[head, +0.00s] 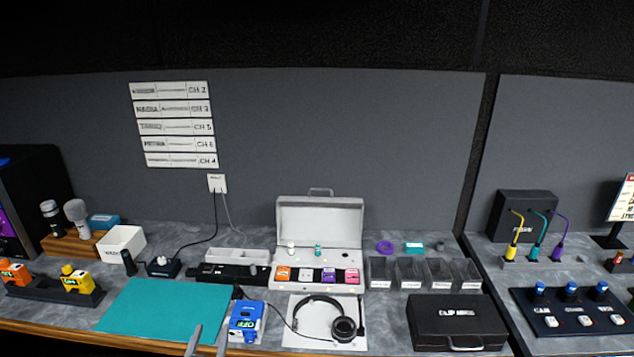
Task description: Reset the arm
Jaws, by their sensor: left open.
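My left gripper (208,338) shows at the bottom edge, left of centre. Only its two grey fingers are in view, spread apart with nothing between them. They stand over the front part of the teal mat (150,308), just left of a blue pack with a green display (246,322). I cannot tell how high they are above the counter. The rest of the arm is out of the picture. My right gripper is not in view.
A headset (340,325) lies on a white sheet right of the blue pack. Behind it stands an open white case (320,215). A black case (457,322) and clear bins (410,273) are further right. Orange and yellow packs (77,280) stand at left. The mat is otherwise bare.

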